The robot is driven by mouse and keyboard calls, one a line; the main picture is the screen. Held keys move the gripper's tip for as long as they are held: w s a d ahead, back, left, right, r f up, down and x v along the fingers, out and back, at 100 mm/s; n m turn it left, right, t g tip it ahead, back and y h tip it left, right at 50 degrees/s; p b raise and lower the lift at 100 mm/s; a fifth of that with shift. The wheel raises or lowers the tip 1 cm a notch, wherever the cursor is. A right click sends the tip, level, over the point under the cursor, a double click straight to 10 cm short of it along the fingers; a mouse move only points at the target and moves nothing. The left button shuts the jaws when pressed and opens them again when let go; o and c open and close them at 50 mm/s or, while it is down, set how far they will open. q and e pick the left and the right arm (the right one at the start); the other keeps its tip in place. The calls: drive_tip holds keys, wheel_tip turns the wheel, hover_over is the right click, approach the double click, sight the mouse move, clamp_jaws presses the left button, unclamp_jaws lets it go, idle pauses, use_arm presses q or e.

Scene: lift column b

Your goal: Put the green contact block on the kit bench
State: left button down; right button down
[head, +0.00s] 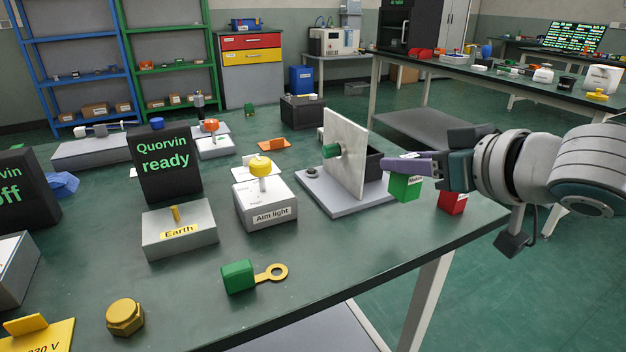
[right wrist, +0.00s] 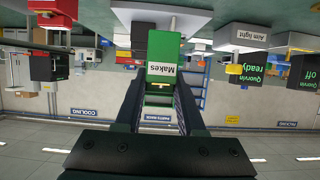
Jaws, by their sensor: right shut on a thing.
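The green contact block (head: 405,188) carries a white label reading "Makes" and sits behind the right end of the bench top (head: 330,270). My right gripper (head: 408,166) reaches in from the right and is shut on it. In the right wrist view the green block (right wrist: 163,47) lies between the two fingers (right wrist: 160,88), its label upside down. I cannot tell whether the block touches the bench. A grey base with an upright panel (head: 345,150) and green knob stands just left of the gripper. My left gripper is not in view.
A red block (head: 453,203) stands close to the right of the green one. The "Aim light" box (head: 265,205), "Earth" box (head: 180,235) and a green piece with a yellow ring (head: 238,276) are on the bench. The front right bench top is clear.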

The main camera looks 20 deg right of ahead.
sight(403, 199)
drive_tip(key=shift+f+b, duration=1.1)
drive_tip(key=shift+f, duration=1.8)
drive_tip(key=shift+f, duration=0.15)
drive_tip(key=c, duration=0.5)
unclamp_jaws()
